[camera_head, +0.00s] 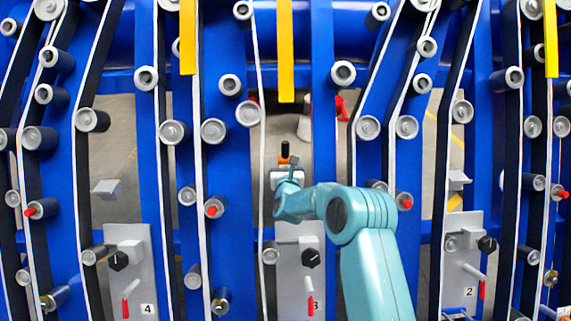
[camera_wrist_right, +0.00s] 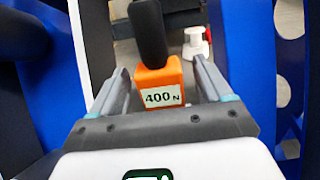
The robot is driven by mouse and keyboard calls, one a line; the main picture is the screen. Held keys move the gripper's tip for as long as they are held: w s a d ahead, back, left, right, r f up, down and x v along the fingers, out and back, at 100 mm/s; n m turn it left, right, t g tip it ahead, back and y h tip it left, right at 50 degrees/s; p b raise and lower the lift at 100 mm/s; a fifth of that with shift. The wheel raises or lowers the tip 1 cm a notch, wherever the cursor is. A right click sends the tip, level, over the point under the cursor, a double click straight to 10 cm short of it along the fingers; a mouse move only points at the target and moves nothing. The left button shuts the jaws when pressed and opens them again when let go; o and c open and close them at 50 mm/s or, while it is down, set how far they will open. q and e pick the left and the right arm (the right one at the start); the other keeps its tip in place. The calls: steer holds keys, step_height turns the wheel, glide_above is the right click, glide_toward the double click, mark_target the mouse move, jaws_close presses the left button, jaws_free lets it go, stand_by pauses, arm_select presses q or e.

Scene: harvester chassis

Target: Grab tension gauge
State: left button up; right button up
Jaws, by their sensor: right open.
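The tension gauge appears to be the orange block with a black handle, labelled "400 N" (camera_wrist_right: 158,84) in the right wrist view. In the head view its small orange and black top (camera_head: 284,155) shows just beyond my right gripper (camera_head: 287,176). In the right wrist view my right gripper (camera_wrist_right: 159,72) is open, with one finger on each side of the orange block. I cannot tell whether the fingers touch it. The lower part of the block is hidden behind the gripper body. My left gripper is not in view.
Blue chassis beams (camera_head: 222,60) with grey rollers (camera_head: 213,131) and black and white belts stand close on both sides. Grey plates with black knobs and red-tipped levers (camera_head: 310,290) sit below. A yellow bar (camera_head: 286,60) hangs above. A white and red object (camera_wrist_right: 196,43) is behind the gauge.

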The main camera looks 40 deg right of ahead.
steer(key=shift+w+d, duration=0.25)
steer(key=shift+w, duration=0.1)
steer(key=c, duration=1.4)
